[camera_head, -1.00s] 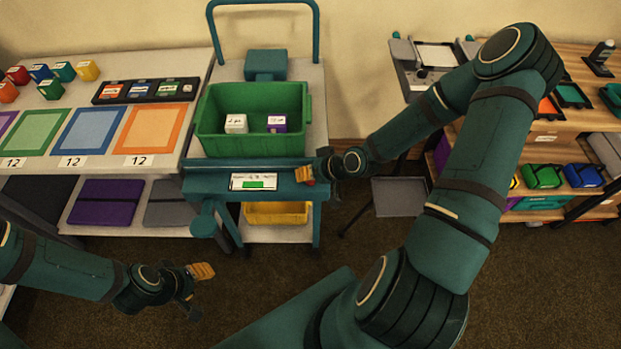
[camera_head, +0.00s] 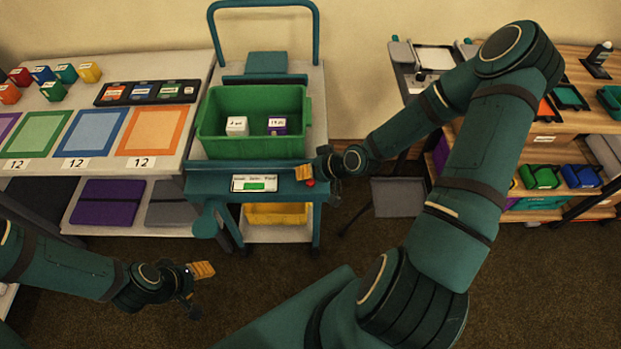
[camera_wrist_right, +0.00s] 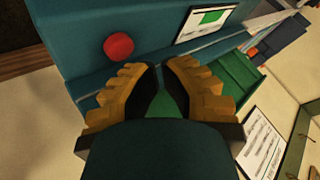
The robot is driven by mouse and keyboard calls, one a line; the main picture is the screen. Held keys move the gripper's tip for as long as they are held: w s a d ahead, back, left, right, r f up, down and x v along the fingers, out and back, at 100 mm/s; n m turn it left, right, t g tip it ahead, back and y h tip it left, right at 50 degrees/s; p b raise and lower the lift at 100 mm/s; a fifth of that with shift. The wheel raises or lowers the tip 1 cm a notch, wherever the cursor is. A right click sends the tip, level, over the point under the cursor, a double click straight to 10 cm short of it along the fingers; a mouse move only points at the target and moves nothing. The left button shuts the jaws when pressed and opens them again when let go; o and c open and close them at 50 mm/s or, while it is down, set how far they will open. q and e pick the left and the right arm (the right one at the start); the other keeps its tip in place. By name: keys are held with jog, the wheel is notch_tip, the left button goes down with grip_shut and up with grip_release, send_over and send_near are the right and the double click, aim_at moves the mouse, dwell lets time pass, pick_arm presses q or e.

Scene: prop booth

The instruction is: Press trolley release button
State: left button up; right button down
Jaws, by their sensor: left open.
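The red button (camera_head: 310,183) is on the front right of the teal trolley (camera_head: 222,186). It also shows as a round red disc, clear of the fingers, in the right wrist view (camera_wrist_right: 118,46). My right gripper (camera_head: 306,173) is just above and beside the button in the head view. In the right wrist view its two yellow ribbed fingers (camera_wrist_right: 160,72) are a little apart with nothing between them. I cannot tell if they touch the trolley. My left gripper (camera_head: 203,286) is open and empty, low in front of the trolley.
A green bin (camera_head: 250,146) with two small boxes stands on the trolley, and a yellow bin (camera_head: 277,214) sits below. A table (camera_head: 30,182) with coloured squares is close on the left. A wooden shelf unit (camera_head: 512,150) stands right. The front floor is clear.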

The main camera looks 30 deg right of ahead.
aim_at(307, 182)
notch_tip(307, 182, up, 5)
jog(key=p, duration=0.4)
jog(key=shift+p, duration=0.3)
dwell(0.7)
jog(key=s+a+f+g+b, duration=0.1)
jog(key=s+a+f+g, duration=0.1)
jog(key=a, duration=0.3)
jog(key=s+a+f+g+h+b, duration=0.1)
jog(key=s+a+f, duration=0.2)
jog(key=s+a, duration=0.1)
jog(key=s+a+f+g+b, duration=0.1)
jog(key=s+a+f+g, duration=0.1)
jog(key=a, duration=0.5)
jog(key=shift+s+f+g, duration=0.3)
jog(key=shift+s+f, duration=0.05)
jog(key=shift+s, duration=0.35)
